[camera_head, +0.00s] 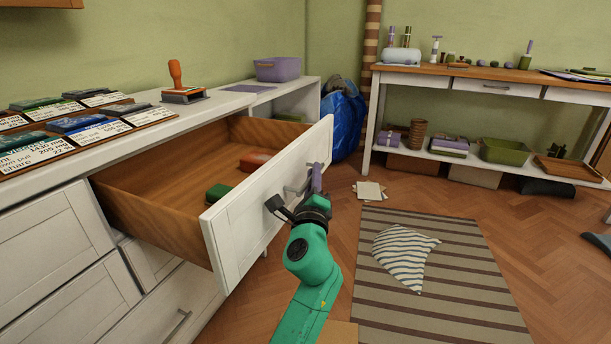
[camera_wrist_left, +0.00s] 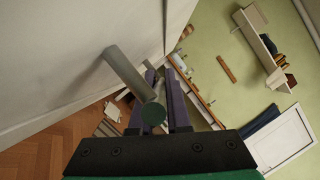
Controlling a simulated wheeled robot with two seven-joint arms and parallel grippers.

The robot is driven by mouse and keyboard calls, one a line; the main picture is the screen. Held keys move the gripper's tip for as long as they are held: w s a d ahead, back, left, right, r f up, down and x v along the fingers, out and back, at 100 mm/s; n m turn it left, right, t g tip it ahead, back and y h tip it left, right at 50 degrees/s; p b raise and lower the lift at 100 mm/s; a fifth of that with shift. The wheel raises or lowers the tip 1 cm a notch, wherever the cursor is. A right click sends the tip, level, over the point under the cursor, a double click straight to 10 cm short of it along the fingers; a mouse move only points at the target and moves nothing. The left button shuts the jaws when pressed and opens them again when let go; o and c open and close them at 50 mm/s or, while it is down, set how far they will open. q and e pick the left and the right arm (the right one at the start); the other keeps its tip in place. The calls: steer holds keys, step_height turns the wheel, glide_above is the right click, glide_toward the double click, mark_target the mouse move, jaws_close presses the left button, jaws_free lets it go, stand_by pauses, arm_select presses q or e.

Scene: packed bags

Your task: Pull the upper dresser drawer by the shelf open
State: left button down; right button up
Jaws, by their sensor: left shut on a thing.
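The upper dresser drawer (camera_head: 262,218) stands far out from the white dresser (camera_head: 60,235), its brown wooden inside showing. A green block (camera_head: 218,193) and a red block (camera_head: 254,161) lie in it. The drawer's grey bar handle (camera_head: 293,189) is on the white front and shows large in the left wrist view (camera_wrist_left: 130,75). My left gripper (camera_head: 314,180), with purple fingers on a green arm, is at the handle and shut on it. The fingers (camera_wrist_left: 168,98) partly hide the handle's end. My right gripper is in neither view.
A stamp with an orange handle (camera_head: 176,75), a purple bin (camera_head: 277,69) and several label cards stand on the dresser top. A blue bag (camera_head: 343,122) is on the floor behind. A striped rug (camera_head: 450,270) with a striped cloth (camera_head: 404,256) lies to the right.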

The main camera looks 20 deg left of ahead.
arm_select(q)
steer(key=shift+f, duration=0.15)
steer(key=c, duration=0.9)
jaws_free()
steer(key=v, duration=1.4)
steer(key=shift+s+d, duration=0.1)
steer(key=shift+s, duration=0.15)
